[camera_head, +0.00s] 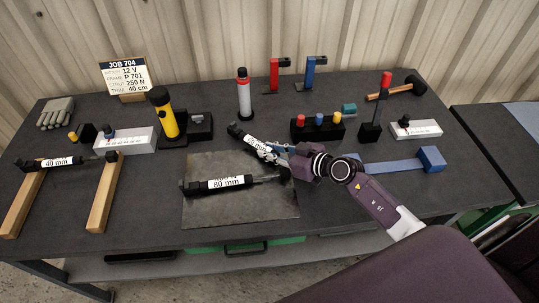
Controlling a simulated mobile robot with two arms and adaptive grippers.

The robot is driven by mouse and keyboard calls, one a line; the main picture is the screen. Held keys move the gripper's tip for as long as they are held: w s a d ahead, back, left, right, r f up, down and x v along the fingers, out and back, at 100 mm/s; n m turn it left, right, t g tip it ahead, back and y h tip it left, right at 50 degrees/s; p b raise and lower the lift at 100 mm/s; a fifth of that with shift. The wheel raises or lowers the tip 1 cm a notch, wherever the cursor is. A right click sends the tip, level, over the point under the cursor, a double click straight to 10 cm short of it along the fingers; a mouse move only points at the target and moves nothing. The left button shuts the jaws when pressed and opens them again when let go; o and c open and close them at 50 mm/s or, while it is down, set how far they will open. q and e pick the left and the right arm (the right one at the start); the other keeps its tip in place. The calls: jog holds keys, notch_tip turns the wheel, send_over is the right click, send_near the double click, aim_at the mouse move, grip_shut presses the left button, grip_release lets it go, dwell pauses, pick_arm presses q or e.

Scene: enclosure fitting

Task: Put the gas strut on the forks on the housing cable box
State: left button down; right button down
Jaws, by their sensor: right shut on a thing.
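My right gripper (281,151) is shut on a black gas strut with a white label (257,145), held tilted above the far right part of the grey mat. The label's text is too small to read surely. A second black strut marked 80 mm (226,183) lies on the mat, just nearer than the held one. My left gripper is not in view.
The grey mat (240,215) lies mid-table. Behind stand a yellow torch (163,112), a spray-like can (243,95), a black block with coloured caps (318,128) and white boxes (125,140). A blue bar (405,165) lies right.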

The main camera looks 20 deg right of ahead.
jog(key=shift+w+f, duration=0.1)
jog(key=shift+f, duration=0.35)
